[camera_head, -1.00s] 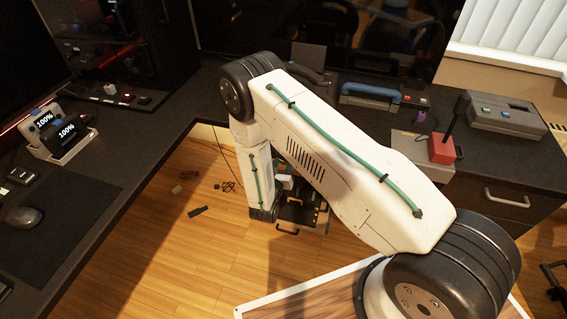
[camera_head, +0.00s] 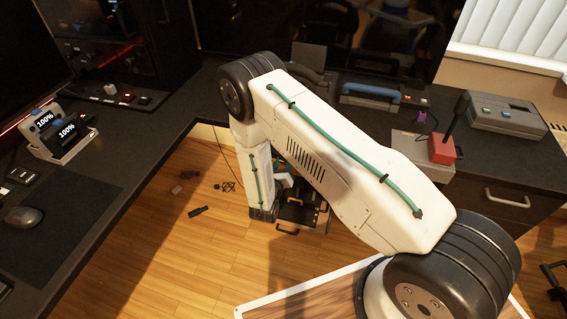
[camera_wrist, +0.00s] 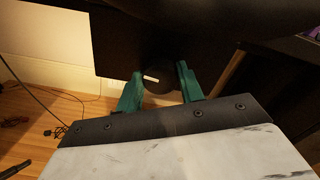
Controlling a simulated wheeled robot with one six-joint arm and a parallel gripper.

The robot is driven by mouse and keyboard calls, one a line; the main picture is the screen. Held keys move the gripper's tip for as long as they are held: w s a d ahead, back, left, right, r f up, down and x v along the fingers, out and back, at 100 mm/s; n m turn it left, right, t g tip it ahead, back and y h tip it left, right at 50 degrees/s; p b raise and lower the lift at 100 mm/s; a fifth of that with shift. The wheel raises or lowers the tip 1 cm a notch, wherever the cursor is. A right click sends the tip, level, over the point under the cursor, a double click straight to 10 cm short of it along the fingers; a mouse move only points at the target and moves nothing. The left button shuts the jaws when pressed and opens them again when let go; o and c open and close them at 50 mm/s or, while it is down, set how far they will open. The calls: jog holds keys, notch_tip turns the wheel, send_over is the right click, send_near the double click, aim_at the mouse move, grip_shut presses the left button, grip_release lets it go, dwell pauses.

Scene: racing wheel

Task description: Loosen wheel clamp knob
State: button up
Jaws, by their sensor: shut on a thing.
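In the wrist view a round black knob (camera_wrist: 158,80) with a white mark sits between the two green fingers of my gripper (camera_wrist: 159,86). The gripper is shut on the knob. The white mark lies nearly level, slightly tilted. A dark panel (camera_wrist: 200,45) stands above and behind the knob.
A dark desk (camera_head: 165,135) runs along the left and back. A red-based lever (camera_head: 442,150) and a grey box (camera_head: 507,118) stand on the right counter. The wooden floor (camera_head: 190,250) has cables and a small dark object.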

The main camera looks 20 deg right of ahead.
jog(key=o, duration=1)
jog(key=v, duration=0.7)
jog(key=shift+s+a, duration=0.2)
jog(key=shift+s, duration=0.15)
